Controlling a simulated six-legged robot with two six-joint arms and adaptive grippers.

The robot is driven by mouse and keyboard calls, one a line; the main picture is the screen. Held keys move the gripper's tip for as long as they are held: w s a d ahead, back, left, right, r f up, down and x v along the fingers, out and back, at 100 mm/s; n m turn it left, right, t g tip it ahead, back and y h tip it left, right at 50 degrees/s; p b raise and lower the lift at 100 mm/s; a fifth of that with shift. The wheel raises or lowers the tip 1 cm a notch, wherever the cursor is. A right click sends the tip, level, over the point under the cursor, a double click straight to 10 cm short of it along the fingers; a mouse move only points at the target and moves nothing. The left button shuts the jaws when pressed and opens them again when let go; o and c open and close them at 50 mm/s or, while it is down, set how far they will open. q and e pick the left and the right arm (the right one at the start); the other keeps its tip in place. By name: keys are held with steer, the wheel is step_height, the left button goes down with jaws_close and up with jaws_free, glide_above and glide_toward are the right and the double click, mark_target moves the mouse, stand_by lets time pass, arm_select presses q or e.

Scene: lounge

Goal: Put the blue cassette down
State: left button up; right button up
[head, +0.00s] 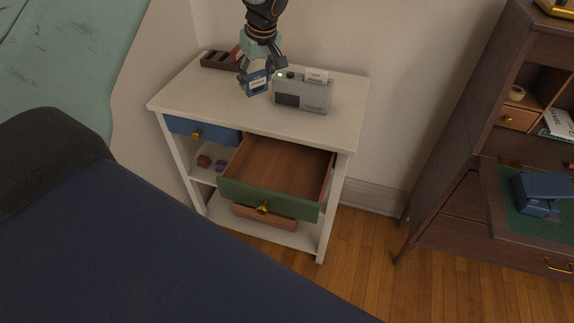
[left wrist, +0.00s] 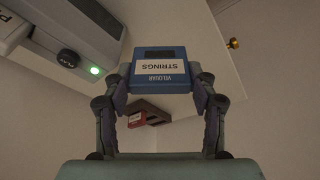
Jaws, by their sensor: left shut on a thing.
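The blue cassette (head: 257,82) has a white label, which reads "STRINGS" in the left wrist view (left wrist: 162,66). My left gripper (head: 262,72) is shut on it, one finger at each side, over the white side table's top (head: 215,95). In the head view the cassette is just left of the grey player (head: 303,94). I cannot tell whether the cassette touches the tabletop. My right gripper is in neither view.
A dark slotted rack (head: 217,61) with a red cassette (head: 237,53) stands at the table's back left. The green-fronted drawer (head: 268,198) is pulled open and looks empty; the blue-fronted drawer (head: 202,131) is shut. The tabletop's front left is clear.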

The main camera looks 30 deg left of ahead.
arm_select(q)
steer(key=s+d+f+m, duration=0.1)
steer(key=d+m, duration=0.1)
steer(key=s+d+m+t, duration=0.1)
steer(key=d+m, duration=0.1)
steer(key=d, duration=0.1)
steer(key=s+d+f+m+h, duration=0.1)
steer(key=s+d+m, duration=0.1)
steer(key=d, duration=0.1)
steer(key=shift+f+b, duration=0.3)
steer(key=shift+b, duration=0.1)
steer(key=s+d+f+m+t+h, duration=0.1)
steer(key=s+d+f+m, duration=0.2)
steer(key=s+d+m, duration=0.15)
steer(key=b, duration=0.5)
glide_above(286, 166)
steer(key=s, duration=0.2)
step_height(286, 166, down, 8)
steer(key=shift+w+d+f, duration=0.15)
steer(key=shift+f, duration=0.7)
steer(key=shift+w, duration=0.1)
